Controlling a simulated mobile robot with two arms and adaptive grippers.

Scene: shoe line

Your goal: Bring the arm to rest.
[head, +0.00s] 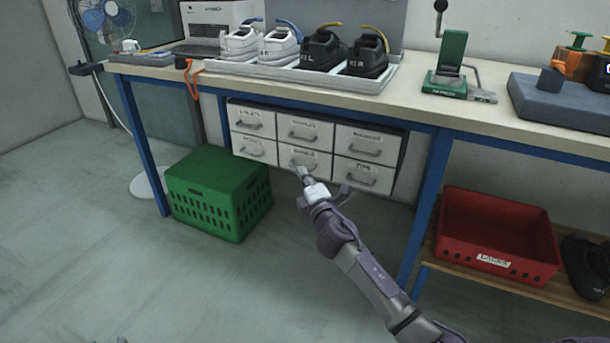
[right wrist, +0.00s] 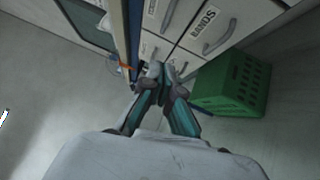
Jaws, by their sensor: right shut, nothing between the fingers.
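My right arm reaches forward from the lower right in the head view. Its gripper (head: 300,173) is shut and empty, in front of the lower middle drawer of the white drawer unit (head: 304,143). In the right wrist view the fingertips (right wrist: 160,73) are together with nothing between them. The drawer fronts (right wrist: 193,22) show beyond them, one labelled "BANDS". I cannot tell whether the fingertips touch the drawer handle. All the drawers look closed. My left gripper is not in view.
The workbench (head: 215,78) with blue legs carries a shoe tray (head: 392,72) and a green press (head: 452,62). A green crate (head: 205,205) stands on the floor at left. A red bin (head: 495,240) sits on the lower shelf at right. Open floor lies in front.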

